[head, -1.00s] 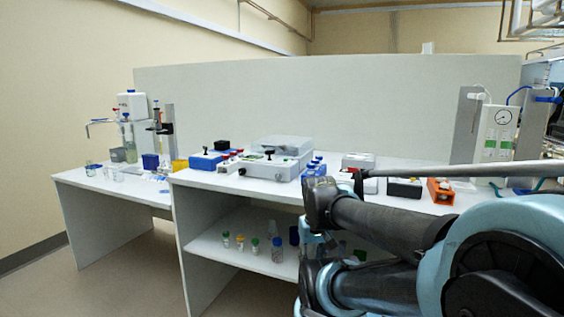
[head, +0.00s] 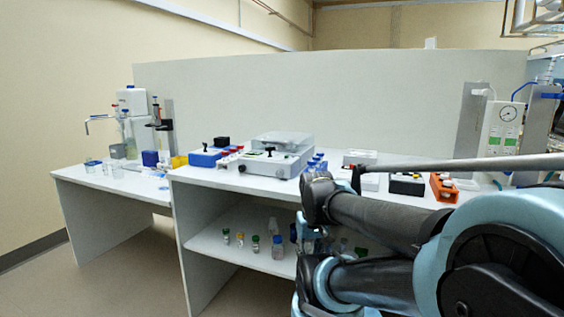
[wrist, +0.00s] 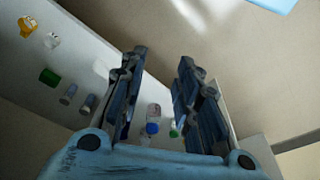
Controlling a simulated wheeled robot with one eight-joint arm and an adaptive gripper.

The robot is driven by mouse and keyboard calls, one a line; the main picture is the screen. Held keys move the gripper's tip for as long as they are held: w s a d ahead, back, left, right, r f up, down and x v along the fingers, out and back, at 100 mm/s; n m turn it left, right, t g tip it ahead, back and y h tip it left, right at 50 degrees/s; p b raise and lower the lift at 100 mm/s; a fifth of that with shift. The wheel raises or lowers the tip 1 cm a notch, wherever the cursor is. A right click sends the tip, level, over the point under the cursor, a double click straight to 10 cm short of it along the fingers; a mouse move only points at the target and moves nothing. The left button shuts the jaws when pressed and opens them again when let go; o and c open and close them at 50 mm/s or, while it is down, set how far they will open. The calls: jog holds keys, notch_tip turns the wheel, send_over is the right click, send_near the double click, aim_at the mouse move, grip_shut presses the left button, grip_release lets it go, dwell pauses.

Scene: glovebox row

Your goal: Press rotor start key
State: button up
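A white bench unit with a clear lid (head: 281,140), probably the rotor unit, stands on the raised bench in the head view. A black knob (head: 269,150) shows near its front edge. The start key cannot be told apart from the other small controls at this size. In the wrist view my gripper (wrist: 162,55) is open and empty, its two dark fingers apart. It points over a white shelf with small vials, and no key shows there. In the head view my arm links hide most of the gripper, low at the bench front.
A blue box (head: 205,158) stands left of the unit, and blue-capped bottles (head: 316,162) stand close at its right. An orange rack (head: 443,187) is further right. Small vials (head: 255,243) stand on the lower shelf.

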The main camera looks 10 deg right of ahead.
grip_shut()
dwell(1.1)
